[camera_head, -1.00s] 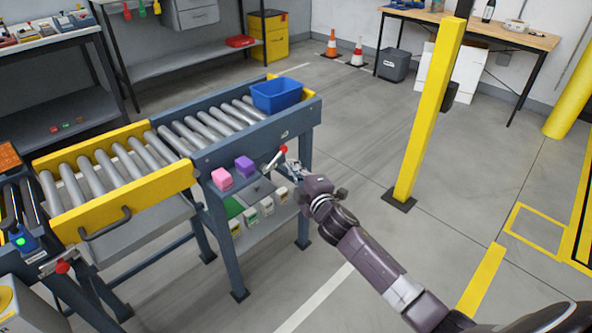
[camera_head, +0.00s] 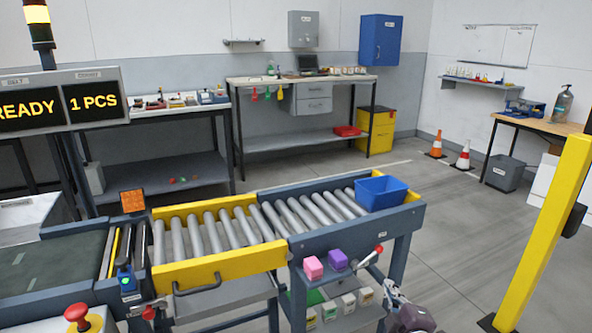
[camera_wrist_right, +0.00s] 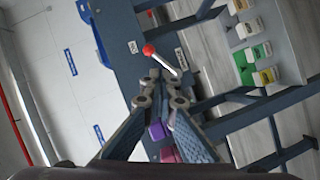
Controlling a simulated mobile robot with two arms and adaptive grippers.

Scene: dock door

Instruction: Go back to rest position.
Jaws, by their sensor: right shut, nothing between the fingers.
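My right gripper (camera_head: 392,290) shows at the lower right of the head view, beside the roller conveyor's near side. Its fingers are together with nothing between them; the tips also show in the right wrist view (camera_wrist_right: 163,88). The lever with a red knob (camera_head: 371,256) on the conveyor side is just up and left of the gripper in the head view. In the wrist view the lever (camera_wrist_right: 160,59) is just beyond the fingertips; whether they touch it I cannot tell. My left gripper is not in view.
A blue bin (camera_head: 381,193) stands on the conveyor's right end. A pink block (camera_head: 313,268) and a purple block (camera_head: 336,261) sit on the side shelf. A yellow post (camera_head: 543,240) stands at the right. Open floor (camera_head: 455,215) lies between conveyor and post.

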